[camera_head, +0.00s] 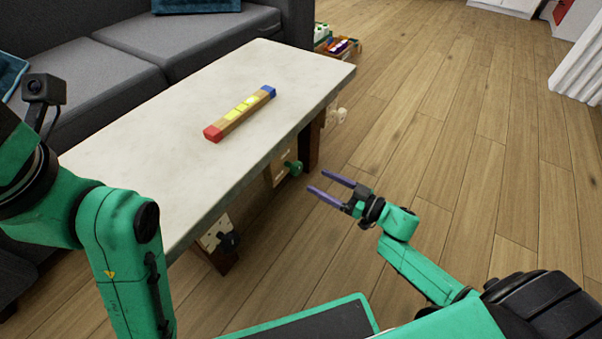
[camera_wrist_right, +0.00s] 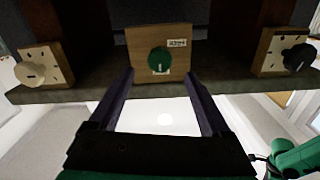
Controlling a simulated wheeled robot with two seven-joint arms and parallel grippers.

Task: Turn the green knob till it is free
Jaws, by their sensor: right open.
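The green knob (camera_head: 293,168) sits on a wooden panel (camera_head: 279,170) under the near side of the table.
A black knob (camera_head: 229,241) and a white knob (camera_head: 340,116) flank the green one on separate panels. The pale table (camera_head: 160,150) carries a coloured bar (camera_head: 240,113). A grey sofa (camera_head: 180,50) stands behind. The wooden floor at right is clear.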

